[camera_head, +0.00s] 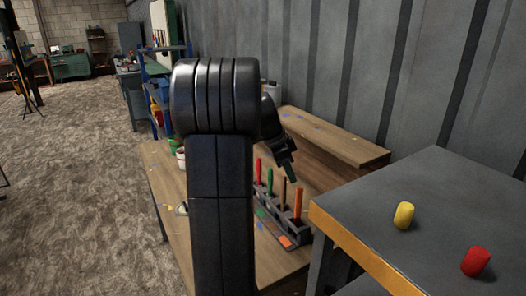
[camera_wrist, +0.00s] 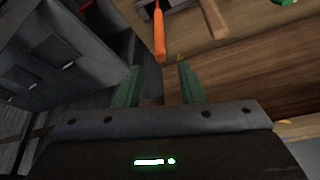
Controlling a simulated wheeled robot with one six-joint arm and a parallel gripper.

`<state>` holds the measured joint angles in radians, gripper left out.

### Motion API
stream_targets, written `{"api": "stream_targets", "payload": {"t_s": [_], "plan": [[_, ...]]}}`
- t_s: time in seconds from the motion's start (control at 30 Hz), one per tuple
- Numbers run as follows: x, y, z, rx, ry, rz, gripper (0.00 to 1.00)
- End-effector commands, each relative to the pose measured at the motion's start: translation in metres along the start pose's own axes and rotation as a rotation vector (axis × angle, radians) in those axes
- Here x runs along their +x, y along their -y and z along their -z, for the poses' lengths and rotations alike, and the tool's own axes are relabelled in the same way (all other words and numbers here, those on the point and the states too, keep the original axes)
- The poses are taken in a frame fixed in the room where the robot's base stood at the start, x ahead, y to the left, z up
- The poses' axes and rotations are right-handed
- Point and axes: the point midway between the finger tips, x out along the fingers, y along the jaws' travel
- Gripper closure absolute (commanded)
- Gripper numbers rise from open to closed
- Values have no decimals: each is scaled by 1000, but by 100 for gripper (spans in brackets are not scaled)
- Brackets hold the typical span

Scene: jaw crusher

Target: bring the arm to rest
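My arm rises in the middle of the head view and bends over toward the wooden workbench (camera_head: 165,190). My gripper (camera_head: 287,168) is above the bench, near a dark rack (camera_head: 296,232) with upright coloured tools. In the wrist view my gripper (camera_wrist: 159,82) shows two green fingers held apart with nothing between them. An orange tool handle (camera_wrist: 159,35) lies ahead of the fingertips in that view, apart from them. The arm hides part of the bench.
A dark table (camera_head: 440,215) at the right carries a yellow cylinder (camera_head: 404,215) and a red cylinder (camera_head: 475,261). A grey ribbed wall (camera_head: 330,70) stands behind the bench. Blue shelving (camera_head: 160,90) stands behind the arm. The floor (camera_head: 70,190) at the left is largely open.

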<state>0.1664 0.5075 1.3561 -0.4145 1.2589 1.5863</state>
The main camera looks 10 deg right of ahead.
Motion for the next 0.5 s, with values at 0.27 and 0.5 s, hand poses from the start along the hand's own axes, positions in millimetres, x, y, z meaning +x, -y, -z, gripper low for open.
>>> {"api": "stream_targets", "payload": {"t_s": [0.27, 0.5], "plan": [[45, -1, 0, 0, 1, -6, 64], [93, -1, 0, -1, 1, -6, 64]]}}
